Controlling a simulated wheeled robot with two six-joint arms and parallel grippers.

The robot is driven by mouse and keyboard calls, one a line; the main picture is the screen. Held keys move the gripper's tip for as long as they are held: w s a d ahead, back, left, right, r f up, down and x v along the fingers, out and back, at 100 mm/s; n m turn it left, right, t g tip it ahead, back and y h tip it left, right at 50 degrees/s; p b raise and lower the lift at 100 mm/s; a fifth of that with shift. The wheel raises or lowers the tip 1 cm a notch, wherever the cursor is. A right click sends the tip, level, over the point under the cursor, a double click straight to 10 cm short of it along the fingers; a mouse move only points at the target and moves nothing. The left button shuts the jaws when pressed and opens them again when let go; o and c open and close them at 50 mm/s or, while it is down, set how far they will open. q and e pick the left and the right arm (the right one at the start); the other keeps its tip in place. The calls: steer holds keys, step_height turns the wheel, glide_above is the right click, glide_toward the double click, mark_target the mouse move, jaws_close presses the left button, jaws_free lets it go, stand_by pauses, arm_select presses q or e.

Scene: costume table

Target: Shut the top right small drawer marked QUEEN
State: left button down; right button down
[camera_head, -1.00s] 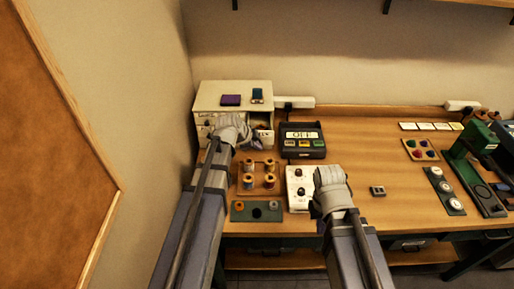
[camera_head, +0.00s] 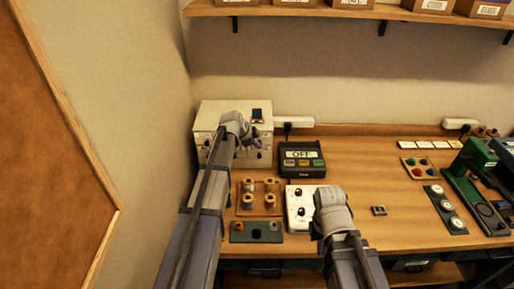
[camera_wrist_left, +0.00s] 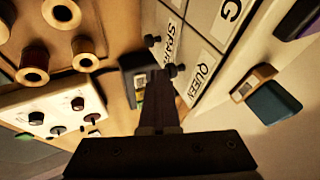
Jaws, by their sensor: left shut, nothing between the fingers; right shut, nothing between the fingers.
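The white drawer cabinet (camera_head: 208,115) stands at the back left of the table, partly hidden behind my left arm. In the left wrist view the drawer front marked QUEEN (camera_wrist_left: 205,75) has a dark knob and looks level with the fronts beside it, including one marked SPARE (camera_wrist_left: 170,48). My left gripper (camera_head: 255,142) is shut and empty in front of the cabinet's right side. In the left wrist view its fingers (camera_wrist_left: 160,85) are close to the QUEEN front; I cannot tell if they touch. My right gripper (camera_head: 332,205) is shut and empty over the white switch box.
A dark blue item (camera_head: 257,115) is on the cabinet top. A black box reading OFF (camera_head: 302,160) stands right of the cabinet. A thread-spool rack (camera_head: 246,211) and the white switch box (camera_head: 298,222) lie in front. The table's middle right is mostly clear.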

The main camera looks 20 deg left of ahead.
arm_select(q)
steer(key=shift+w+a+r, duration=0.15)
steer(key=shift+w+r, duration=0.05)
steer(key=shift+w, duration=0.1)
steer(key=p+v, duration=0.6)
steer(key=v, duration=0.1)
steer(key=shift+s, duration=0.55)
steer(key=shift+r, duration=0.15)
